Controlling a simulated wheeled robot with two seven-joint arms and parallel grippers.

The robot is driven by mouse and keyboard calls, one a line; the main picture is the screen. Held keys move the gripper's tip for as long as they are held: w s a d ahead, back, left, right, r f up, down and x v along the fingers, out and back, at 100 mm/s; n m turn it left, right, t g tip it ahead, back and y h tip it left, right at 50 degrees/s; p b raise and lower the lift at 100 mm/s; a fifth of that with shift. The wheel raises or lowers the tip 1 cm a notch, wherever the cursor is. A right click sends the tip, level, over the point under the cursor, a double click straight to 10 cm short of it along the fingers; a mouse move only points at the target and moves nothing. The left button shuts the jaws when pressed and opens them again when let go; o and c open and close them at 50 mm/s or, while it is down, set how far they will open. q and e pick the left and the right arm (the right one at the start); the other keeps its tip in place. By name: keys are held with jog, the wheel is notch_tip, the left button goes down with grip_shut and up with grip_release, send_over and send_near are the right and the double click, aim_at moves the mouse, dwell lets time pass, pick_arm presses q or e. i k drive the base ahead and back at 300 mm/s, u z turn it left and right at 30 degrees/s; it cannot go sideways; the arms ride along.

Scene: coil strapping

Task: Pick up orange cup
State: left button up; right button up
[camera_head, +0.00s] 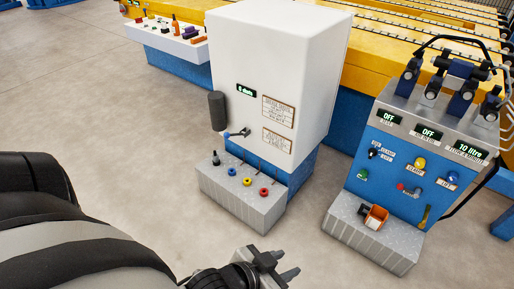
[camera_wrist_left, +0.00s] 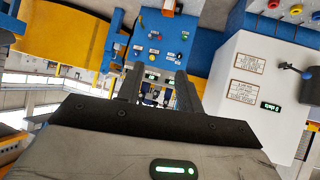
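The orange cup (camera_head: 376,217) stands on the grey ledge at the foot of the blue control panel, at the right of the head view. A small black object (camera_head: 363,209) is just left of it. An orange-red shape at the top edge of the left wrist view (camera_wrist_left: 168,8) looks like the same cup, partly cut off. My left gripper (camera_head: 284,262) is at the bottom middle of the head view, left of and apart from the cup. Its two fingers are spread with nothing between them, also in the left wrist view (camera_wrist_left: 158,85). My right gripper does not show.
A white cabinet (camera_head: 270,70) with a grey step (camera_head: 240,200) stands left of the control panel (camera_head: 395,165). Open floor (camera_head: 310,240) lies between them. Behind is a yellow and blue machine (camera_head: 370,55), with a white tray (camera_head: 165,38) of small items at upper left.

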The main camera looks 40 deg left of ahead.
aim_at(377, 216)
jog(key=u, duration=3.8)
jog(key=i, duration=0.1)
jog(key=z, duration=2.75)
jog(key=i, duration=0.6)
jog(key=z, duration=1.55)
